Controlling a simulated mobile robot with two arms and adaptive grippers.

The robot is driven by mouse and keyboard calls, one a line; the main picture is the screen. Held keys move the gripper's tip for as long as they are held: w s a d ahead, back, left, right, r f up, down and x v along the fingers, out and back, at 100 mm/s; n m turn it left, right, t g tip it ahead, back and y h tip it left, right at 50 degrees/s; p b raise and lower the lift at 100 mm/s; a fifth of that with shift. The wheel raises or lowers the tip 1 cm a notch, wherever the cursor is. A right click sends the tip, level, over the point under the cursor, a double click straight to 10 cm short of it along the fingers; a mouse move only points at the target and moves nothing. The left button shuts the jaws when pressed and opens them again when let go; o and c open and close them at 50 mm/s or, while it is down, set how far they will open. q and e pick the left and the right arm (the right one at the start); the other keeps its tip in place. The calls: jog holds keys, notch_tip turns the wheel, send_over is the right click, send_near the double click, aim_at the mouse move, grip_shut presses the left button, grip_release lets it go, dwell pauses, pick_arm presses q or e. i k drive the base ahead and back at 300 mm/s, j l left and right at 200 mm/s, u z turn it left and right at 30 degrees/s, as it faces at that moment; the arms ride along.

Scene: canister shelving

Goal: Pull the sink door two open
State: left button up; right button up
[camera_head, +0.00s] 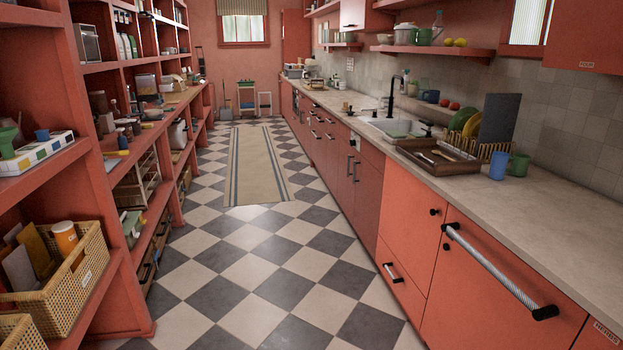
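The sink (395,128) with its black faucet (391,98) is set into the counter on the right, some way ahead. Below it are two red cabinet doors side by side, a farther door (341,163) and a nearer door (368,192). Each has a dark upright handle near their shared edge. Both doors look shut. No label on them is readable, so I cannot tell which one is sink door two. Neither of my grippers is in view.
A checkered floor aisle with a beige rug (256,165) runs clear down the middle. Open red shelves with baskets and jars line the left. Closer on the right, a large front with a long bar handle (495,268) juts slightly into the aisle. A wooden tray (437,156) sits on the counter.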

aim_at(348, 154)
jog(key=i, duration=1.7)
jog(key=i+u, duration=0.1)
jog(key=i, duration=0.8)
jog(key=i+l, duration=0.15)
jog(key=i, duration=0.7)
jog(key=i+l, duration=0.1)
jog(key=i, duration=0.75)
jog(key=i+u, duration=0.1)
jog(key=i, duration=0.75)
jog(key=l, duration=0.1)
